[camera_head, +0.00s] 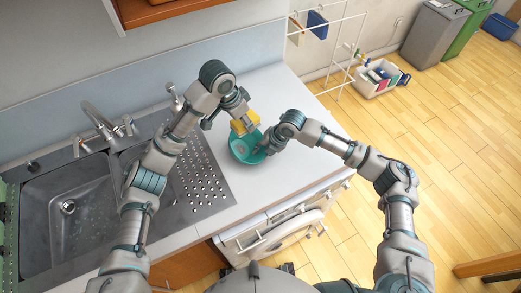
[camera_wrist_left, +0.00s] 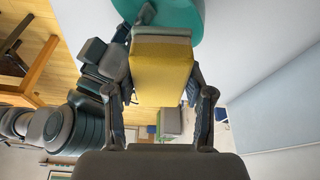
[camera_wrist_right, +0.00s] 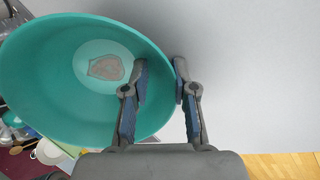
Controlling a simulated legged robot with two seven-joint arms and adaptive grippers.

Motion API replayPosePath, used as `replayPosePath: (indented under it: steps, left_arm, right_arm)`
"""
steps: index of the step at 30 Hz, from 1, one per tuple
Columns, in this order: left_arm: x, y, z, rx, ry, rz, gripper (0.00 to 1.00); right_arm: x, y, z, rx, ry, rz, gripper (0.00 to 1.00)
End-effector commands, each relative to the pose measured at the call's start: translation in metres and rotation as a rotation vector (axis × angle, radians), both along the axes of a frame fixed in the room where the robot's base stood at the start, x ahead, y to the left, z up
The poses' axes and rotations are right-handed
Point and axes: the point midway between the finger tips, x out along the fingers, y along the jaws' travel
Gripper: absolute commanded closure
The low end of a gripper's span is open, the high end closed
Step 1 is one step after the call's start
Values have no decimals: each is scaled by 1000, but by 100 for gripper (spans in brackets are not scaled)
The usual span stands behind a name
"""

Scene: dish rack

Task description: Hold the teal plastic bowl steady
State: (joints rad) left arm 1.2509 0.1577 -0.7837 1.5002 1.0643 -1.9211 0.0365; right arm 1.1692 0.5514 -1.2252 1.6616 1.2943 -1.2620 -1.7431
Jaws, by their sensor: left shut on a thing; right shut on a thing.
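The teal plastic bowl (camera_head: 241,152) is over the white counter right of the sink's drainboard, tilted with its opening facing up. My right gripper (camera_wrist_right: 161,76) is shut on the bowl's rim, one finger inside and one outside. In the right wrist view the bowl (camera_wrist_right: 45,75) shows a brownish patch (camera_wrist_right: 106,68) on its inner bottom. My left gripper (camera_head: 238,119) is shut on a yellow sponge (camera_wrist_left: 160,72) with a grey-green layer. The sponge is near the bowl's far rim in the head view; I cannot tell whether they touch.
The metal sink (camera_head: 70,210) and perforated drainboard (camera_head: 200,180) lie to the left. The white counter (camera_head: 285,95) is clear around the bowl. A white wire rack (camera_head: 340,50) stands beyond the counter's right end. An appliance (camera_head: 275,238) is below the front edge.

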Motion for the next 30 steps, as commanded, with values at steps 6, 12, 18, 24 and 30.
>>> replayPosePath:
  steps: [6, 12, 18, 24, 30]
  left_arm:
    - [0, 1, -1, 0, 0, 1, 100]
    - [0, 1, -1, -1, 1, 1, 100]
    - [1, 1, -1, -1, 1, 1, 100]
    - [-1, 1, 0, 0, 0, 1, 100]
    - [-1, 1, 1, 0, -1, 0, 100]
  right_arm:
    - [-1, -5, -8, -18, 12, -6, 100]
    - [-1, -4, -8, -16, 11, -4, 100]
    - [-1, -3, -7, -14, 11, -3, 44]
    - [-1, -3, -4, -11, 5, -4, 44]
    - [-1, -3, -1, -8, 2, -4, 44]
